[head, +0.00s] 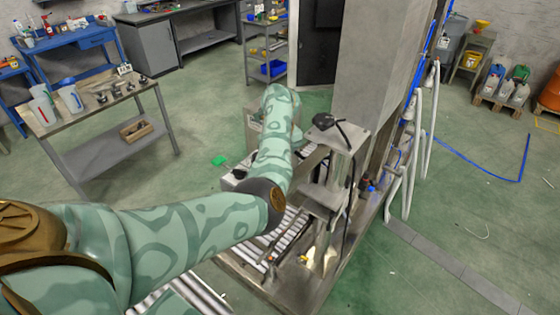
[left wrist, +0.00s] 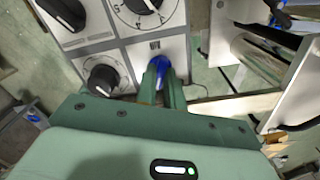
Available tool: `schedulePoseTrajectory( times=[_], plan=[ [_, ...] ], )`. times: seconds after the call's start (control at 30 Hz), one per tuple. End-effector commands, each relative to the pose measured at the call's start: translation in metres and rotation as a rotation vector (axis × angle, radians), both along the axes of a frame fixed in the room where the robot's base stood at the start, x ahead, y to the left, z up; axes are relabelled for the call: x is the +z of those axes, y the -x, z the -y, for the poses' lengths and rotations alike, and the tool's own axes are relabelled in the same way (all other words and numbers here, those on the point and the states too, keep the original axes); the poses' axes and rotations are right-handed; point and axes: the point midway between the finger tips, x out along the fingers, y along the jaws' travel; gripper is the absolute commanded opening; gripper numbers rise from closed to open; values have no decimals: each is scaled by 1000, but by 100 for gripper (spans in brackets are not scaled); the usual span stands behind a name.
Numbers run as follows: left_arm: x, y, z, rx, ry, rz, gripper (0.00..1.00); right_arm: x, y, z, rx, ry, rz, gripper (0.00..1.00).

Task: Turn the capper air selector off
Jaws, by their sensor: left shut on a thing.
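In the left wrist view a light grey control panel (left wrist: 130,53) fills the top left. It carries a small blue knob (left wrist: 158,66) at its lower right, under a small dark label I cannot read. My left gripper (left wrist: 161,78) is shut on this blue knob, which its fingers partly cover. I cannot read any label that names the capper air selector, nor tell the knob's set position. In the head view my left arm reaches forward to the machine, and its gripper is hidden behind the arm. My right gripper is in neither view.
A black knob (left wrist: 102,78) sits left of the blue one, with a round dial (left wrist: 143,8) above and another black knob (left wrist: 66,10) at top left. The machine's grey column (head: 372,60) stands right of my arm. A roller conveyor (head: 285,232) runs below.

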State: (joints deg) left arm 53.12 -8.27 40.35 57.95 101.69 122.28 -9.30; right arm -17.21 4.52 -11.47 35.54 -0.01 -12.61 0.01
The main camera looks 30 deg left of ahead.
Motion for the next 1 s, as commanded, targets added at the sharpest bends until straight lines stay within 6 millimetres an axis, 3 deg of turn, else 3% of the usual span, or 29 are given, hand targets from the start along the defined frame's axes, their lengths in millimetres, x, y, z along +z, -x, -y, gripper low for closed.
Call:
schedulePoseTrajectory(
  times=[0.33, 0.77, 0.87, 1.0],
  plan=[
    [1, 0, 0, -104, -2, 1, 0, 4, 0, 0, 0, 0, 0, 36],
    [1, -1, -1, -115, -2, 2, 0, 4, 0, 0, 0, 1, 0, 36],
    [1, -1, -1, -114, -1, 2, 29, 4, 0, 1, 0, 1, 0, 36],
    [1, 0, 0, -114, -1, 2, 32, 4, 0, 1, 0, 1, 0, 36]
  ],
)
